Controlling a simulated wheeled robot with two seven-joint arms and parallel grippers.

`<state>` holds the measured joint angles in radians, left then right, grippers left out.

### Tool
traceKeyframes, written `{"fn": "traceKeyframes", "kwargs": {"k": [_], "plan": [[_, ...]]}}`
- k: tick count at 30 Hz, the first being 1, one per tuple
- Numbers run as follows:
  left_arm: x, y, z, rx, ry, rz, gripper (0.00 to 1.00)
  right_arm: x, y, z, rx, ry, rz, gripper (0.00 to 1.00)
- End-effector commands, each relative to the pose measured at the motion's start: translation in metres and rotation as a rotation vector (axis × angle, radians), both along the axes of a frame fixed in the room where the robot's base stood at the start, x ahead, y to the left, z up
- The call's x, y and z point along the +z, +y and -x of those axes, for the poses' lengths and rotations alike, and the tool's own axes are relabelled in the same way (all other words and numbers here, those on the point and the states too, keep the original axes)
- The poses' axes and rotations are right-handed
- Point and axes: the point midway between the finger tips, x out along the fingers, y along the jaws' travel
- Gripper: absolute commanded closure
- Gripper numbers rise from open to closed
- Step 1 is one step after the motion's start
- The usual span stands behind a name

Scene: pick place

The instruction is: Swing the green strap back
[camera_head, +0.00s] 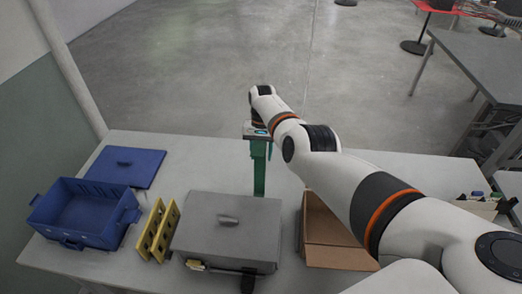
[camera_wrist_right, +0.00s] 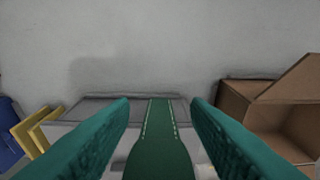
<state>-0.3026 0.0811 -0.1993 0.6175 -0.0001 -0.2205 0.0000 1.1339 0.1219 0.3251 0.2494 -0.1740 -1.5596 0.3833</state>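The green strap (camera_head: 259,172) stands up from the far right edge of the grey box (camera_head: 205,238) and reaches up to my right gripper. In the right wrist view the green strap (camera_wrist_right: 160,145) runs up the middle, between the two teal fingers of my right gripper (camera_wrist_right: 160,105). The fingers are apart, with gaps visible on both sides of the strap. My right gripper (camera_head: 258,134) is above and beyond the box, partly hidden by its own wrist. The box is closed under a grey lid with a handle. My left gripper is not in view.
Left of the box are yellow slotted pieces (camera_head: 157,230), a blue bin (camera_head: 75,215) and its blue lid (camera_head: 126,166). An open cardboard box (camera_head: 330,240) stands at the right, partly behind my arm. The table behind the grey box (camera_head: 205,165) is clear.

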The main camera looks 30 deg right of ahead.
Motion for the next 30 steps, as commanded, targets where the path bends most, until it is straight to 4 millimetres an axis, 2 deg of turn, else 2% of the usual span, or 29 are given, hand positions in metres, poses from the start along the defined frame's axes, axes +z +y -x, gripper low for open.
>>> {"fn": "traceKeyframes", "kwargs": {"k": [8, 11, 16, 24, 30], "plan": [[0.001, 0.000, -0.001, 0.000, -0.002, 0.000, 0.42, 0.003, -0.001, -0.001, -0.001, -0.005, 0.002, 0.56], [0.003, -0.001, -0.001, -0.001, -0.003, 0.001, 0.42, 0.010, -0.002, -0.003, -0.001, -0.005, 0.003, 0.56], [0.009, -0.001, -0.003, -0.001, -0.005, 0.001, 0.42, 0.039, -0.005, -0.008, -0.001, -0.008, 0.003, 0.56], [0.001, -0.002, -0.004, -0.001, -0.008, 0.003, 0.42, 0.092, -0.011, -0.017, 0.000, -0.007, 0.002, 0.56], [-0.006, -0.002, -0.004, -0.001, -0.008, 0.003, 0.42, 0.113, -0.013, -0.020, 0.000, -0.003, 0.001, 0.56]]}}
